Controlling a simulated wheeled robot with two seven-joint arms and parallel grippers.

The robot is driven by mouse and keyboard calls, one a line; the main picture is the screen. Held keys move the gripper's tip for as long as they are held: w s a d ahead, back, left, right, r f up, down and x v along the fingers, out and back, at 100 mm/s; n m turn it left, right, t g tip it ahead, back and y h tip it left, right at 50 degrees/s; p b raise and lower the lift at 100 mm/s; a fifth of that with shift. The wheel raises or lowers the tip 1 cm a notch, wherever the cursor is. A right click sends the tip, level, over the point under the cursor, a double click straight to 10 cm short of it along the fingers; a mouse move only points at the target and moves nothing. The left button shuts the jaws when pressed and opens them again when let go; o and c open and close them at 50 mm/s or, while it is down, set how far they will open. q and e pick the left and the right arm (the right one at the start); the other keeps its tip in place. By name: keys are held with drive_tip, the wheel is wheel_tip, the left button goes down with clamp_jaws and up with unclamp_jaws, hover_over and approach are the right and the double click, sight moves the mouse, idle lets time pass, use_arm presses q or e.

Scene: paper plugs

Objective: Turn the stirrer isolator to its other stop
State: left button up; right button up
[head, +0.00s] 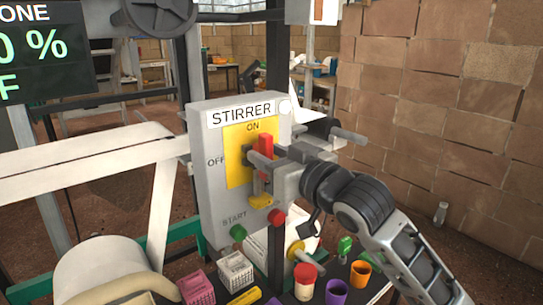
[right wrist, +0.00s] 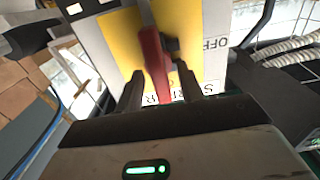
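The stirrer isolator is a red handle (head: 265,145) on a yellow plate (head: 237,175) on the grey box labelled STIRRER. The handle stands about upright, in line with the ON mark above it; OFF is at the left. My right gripper (head: 262,158) is at the handle, reaching in from the right and hiding part of it. In the right wrist view the red handle (right wrist: 154,65) lies between the two fingers of the right gripper (right wrist: 159,88). The fingers are apart, with a gap visible on each side. My left gripper is not in view.
Below the isolator, the box has a green START button (head: 238,233) and a red button (head: 277,217). Pink and white baskets (head: 236,271) and several coloured cups, among them a purple one (head: 337,292), stand below. A brick wall (head: 450,90) is at the right.

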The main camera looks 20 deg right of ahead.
clamp_jaws()
